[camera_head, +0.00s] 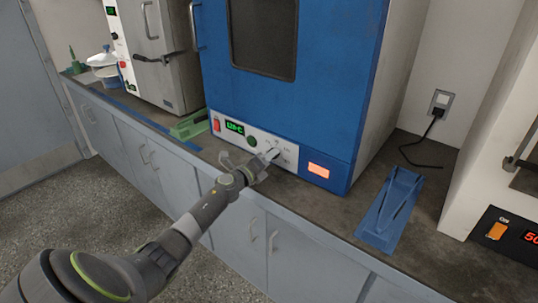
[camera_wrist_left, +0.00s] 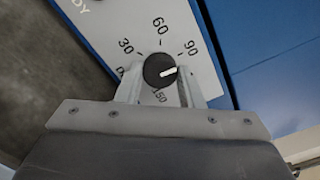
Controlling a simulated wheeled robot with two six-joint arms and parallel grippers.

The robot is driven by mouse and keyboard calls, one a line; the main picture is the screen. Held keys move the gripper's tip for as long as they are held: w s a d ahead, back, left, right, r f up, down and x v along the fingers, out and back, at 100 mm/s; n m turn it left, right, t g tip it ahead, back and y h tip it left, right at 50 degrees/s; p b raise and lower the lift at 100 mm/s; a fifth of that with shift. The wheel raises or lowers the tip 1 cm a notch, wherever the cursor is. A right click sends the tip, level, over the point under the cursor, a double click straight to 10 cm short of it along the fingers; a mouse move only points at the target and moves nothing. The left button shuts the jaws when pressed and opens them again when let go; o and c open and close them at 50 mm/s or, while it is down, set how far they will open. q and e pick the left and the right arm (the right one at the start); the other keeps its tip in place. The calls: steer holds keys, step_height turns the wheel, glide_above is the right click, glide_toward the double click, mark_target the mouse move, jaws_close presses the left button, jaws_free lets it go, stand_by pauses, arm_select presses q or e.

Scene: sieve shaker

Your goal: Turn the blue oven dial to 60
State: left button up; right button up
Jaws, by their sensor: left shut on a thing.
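The blue oven (camera_head: 345,100) stands on the counter. Its white control strip (camera_head: 290,150) carries the dial, which my gripper mostly hides in the head view. In the left wrist view the dial (camera_wrist_left: 158,68) is a round black knob with a white pointer line. The line points right and slightly up, a little past the 90 mark. The 30, 60 and 90 marks show above the knob, and 150 shows below. My left gripper (camera_head: 268,157) is shut on the dial, with one finger on each side of it. My right gripper is not in view.
The strip also holds a red switch (camera_head: 216,124), a green display (camera_head: 235,127) too small to read surely, and a green button (camera_head: 252,141). A blue stand (camera_head: 390,208) lies to the right. A white oven (camera_head: 155,50) stands left.

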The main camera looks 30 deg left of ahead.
arm_select(q)
steer(key=n+p, duration=0.2)
steer(key=n, duration=0.4)
steer(key=shift+n+p, duration=0.3)
steer(key=shift+p, duration=0.05)
steer(key=n+p, duration=0.2)
steer(key=n, duration=0.2)
steer(key=shift+n+p, duration=0.45)
steer(key=shift+n, duration=0.55)
steer(key=o, duration=1)
steer(key=shift+c, duration=0.2)
